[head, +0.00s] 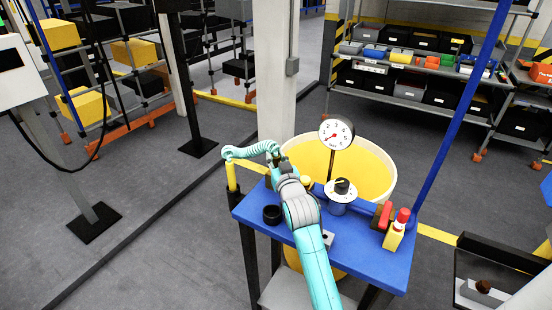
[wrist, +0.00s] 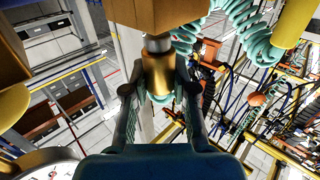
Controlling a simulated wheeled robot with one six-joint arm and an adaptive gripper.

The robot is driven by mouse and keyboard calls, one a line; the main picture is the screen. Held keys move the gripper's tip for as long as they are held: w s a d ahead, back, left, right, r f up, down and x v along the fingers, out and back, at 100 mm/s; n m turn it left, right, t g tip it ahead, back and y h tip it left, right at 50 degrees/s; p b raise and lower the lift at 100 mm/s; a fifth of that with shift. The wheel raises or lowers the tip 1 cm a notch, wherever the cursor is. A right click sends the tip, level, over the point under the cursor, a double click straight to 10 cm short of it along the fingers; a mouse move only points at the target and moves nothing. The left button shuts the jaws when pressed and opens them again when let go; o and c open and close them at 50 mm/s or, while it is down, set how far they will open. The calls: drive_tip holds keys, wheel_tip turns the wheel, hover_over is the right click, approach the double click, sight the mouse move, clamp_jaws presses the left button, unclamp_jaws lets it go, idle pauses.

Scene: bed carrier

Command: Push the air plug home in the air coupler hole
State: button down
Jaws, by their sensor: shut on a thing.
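In the wrist view my gripper (wrist: 157,80) is shut on a brass-coloured plug (wrist: 159,72), with one finger on each side of it. The plug's silver collar (wrist: 158,43) points up at the underside of a brown-orange block (wrist: 158,14), which seems to be the coupler. The collar appears to meet the block. The hole is hidden, and I cannot tell how deep the plug sits. In the head view my gripper (head: 275,168) is at the far left edge of the blue table; the plug is hidden there. A teal coiled hose (head: 250,150) runs left from it.
The blue table (head: 370,262) carries a pressure gauge (head: 336,134), a black knob on a white dial (head: 341,189), a black ring (head: 272,214) and a red-and-yellow fitting (head: 394,230). A yellow post (head: 232,178) stands at the left corner. A yellow bin (head: 365,172) is behind.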

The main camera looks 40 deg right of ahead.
drive_tip(key=shift+f, duration=0.65)
idle(3.4)
drive_tip(key=shift+r, duration=0.25)
idle(1.1)
drive_tip(key=shift+f, duration=0.3)
drive_tip(key=shift+r, duration=0.2)
idle(0.3)
drive_tip(key=shift+r, duration=2.55)
